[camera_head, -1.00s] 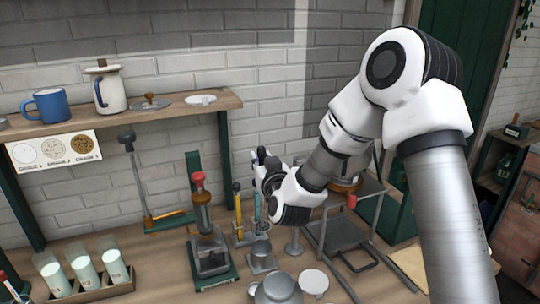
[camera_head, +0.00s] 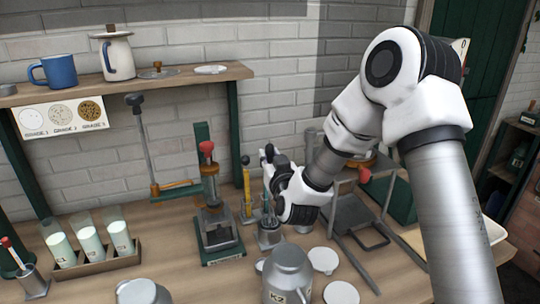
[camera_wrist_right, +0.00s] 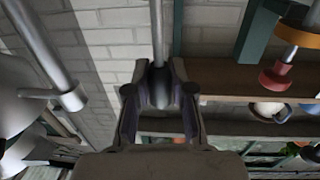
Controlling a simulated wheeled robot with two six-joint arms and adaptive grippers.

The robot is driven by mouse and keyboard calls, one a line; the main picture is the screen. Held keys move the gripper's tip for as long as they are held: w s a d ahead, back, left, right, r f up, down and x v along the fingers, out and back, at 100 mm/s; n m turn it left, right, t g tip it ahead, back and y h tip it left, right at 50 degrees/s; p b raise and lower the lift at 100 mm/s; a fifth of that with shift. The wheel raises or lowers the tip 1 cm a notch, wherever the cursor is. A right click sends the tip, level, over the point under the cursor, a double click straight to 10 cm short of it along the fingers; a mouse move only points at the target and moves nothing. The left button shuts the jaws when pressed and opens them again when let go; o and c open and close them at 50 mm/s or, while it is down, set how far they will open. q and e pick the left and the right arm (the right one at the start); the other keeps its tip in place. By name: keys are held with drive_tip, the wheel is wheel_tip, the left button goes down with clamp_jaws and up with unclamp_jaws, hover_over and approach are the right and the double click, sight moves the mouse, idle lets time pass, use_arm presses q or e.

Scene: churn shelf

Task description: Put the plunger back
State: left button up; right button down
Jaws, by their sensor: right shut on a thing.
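My right gripper (camera_head: 266,154) is near the middle of the head view, to the right of the red-knobbed press (camera_head: 207,190). In the right wrist view the gripper (camera_wrist_right: 160,68) is shut on a dark rounded knob (camera_wrist_right: 160,88) with a straight metal rod. This looks like the plunger. In the head view the gripper largely hides it. Below the gripper stands a small metal cup (camera_head: 270,236) with thin rods in it; whether the held rod enters it I cannot tell. My left gripper is not in view.
A rod with a dark knob (camera_head: 134,100) stands left of the press. Milk glasses in a wooden rack (camera_head: 95,264) stand at front left. A K2 can (camera_head: 287,273) and pale lids (camera_head: 323,260) are in front. A metal frame stand (camera_head: 350,215) is at right. A shelf (camera_head: 190,79) hangs above.

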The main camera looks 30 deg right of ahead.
sight(270, 145)
wheel_tip(270, 145, down, 5)
drive_tip(key=b, duration=0.3)
drive_tip(key=shift+f+b, duration=0.2)
drive_tip(key=shift+b, duration=0.2)
drive_tip(key=c, duration=0.9)
unclamp_jaws()
wheel_tip(270, 145, up, 10)
drive_tip(key=shift+f, duration=0.1)
